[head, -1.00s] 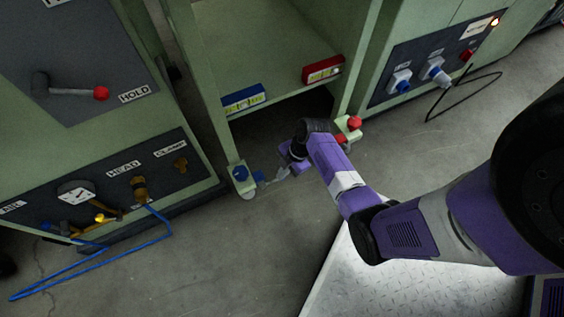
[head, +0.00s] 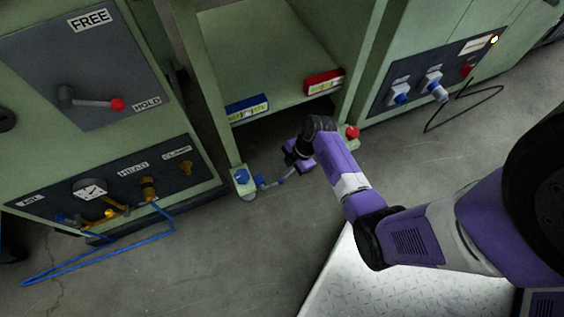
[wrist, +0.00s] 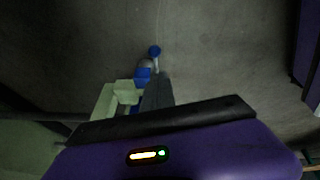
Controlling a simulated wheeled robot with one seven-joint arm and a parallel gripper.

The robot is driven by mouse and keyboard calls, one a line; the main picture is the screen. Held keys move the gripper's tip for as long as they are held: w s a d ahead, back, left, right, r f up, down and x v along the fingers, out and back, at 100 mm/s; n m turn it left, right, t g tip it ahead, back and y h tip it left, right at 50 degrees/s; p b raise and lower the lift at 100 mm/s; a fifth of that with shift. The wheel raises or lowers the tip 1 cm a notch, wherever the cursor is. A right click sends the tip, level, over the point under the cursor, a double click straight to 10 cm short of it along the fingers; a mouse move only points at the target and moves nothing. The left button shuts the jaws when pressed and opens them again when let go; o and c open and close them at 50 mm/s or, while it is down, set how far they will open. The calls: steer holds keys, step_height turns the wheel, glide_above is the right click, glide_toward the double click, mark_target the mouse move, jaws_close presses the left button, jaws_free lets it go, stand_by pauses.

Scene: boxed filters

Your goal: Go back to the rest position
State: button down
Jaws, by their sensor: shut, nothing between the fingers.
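My gripper (head: 284,176) is low in front of the open shelf unit, near the foot of its left post. In the wrist view its dark fingers (wrist: 157,92) are together with nothing between them. A blue fitting with a short handle (wrist: 144,72) lies just beyond the fingertips in the wrist view. In the head view it shows beside the left foot (head: 262,183); I cannot tell whether the fingers touch it. A blue boxed filter (head: 247,109) and a red boxed filter (head: 323,82) stand on the shelf above, apart from my gripper.
The left cabinet (head: 200,198) has a red-knobbed lever at HOLD (head: 117,104) and a blue hose (head: 110,258) trailing on the floor. The right cabinet has plugs (head: 434,84) and a black cable (head: 465,108). A red knob (head: 352,132) tops the right foot.

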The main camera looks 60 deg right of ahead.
steer(key=s+d+r, duration=0.1)
steer(key=s+d+r+p, duration=0.1)
steer(key=r, duration=0.1)
steer(key=shift+s+d+r, duration=0.1)
steer(key=shift+d+r, duration=0.2)
steer(key=shift+d, duration=0.05)
